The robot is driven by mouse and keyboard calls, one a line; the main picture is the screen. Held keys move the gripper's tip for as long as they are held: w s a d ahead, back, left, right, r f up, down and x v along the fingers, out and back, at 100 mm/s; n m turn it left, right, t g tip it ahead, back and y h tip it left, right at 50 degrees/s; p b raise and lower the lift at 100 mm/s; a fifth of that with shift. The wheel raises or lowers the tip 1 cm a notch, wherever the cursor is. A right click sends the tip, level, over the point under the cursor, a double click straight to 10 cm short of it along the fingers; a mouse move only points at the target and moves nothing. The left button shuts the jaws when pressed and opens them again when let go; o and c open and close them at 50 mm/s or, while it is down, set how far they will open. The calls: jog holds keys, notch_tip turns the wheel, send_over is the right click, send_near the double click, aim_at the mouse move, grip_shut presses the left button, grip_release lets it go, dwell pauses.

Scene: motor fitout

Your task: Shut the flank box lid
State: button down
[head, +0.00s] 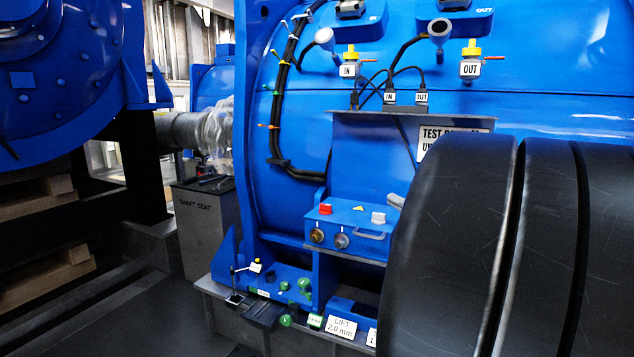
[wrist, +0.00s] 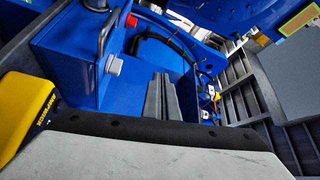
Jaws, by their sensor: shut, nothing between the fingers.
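In the wrist view, a blue box wall (wrist: 70,60) is at the left, with a white knob (wrist: 113,66) and a red knob (wrist: 131,20) beyond. My gripper (wrist: 162,82) is shut and empty, with grey fingers to the right of the white knob. My arm hides much of the box's right side in the head view.
A taller blue box (head: 365,150) with a test sign (head: 440,138) and black cables rises behind. A ledge with green fittings (head: 304,285) and a "LIFT 2.0 mm" label (head: 341,327) lies below. A grey "shaft seat" box (head: 205,225) stands left. Dark floor is open at the lower left.

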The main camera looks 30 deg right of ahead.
notch_tip(320, 180, down, 6)
jog(key=s+a, duration=0.1)
jog(key=shift+a+f, duration=0.15)
dwell(0.6)
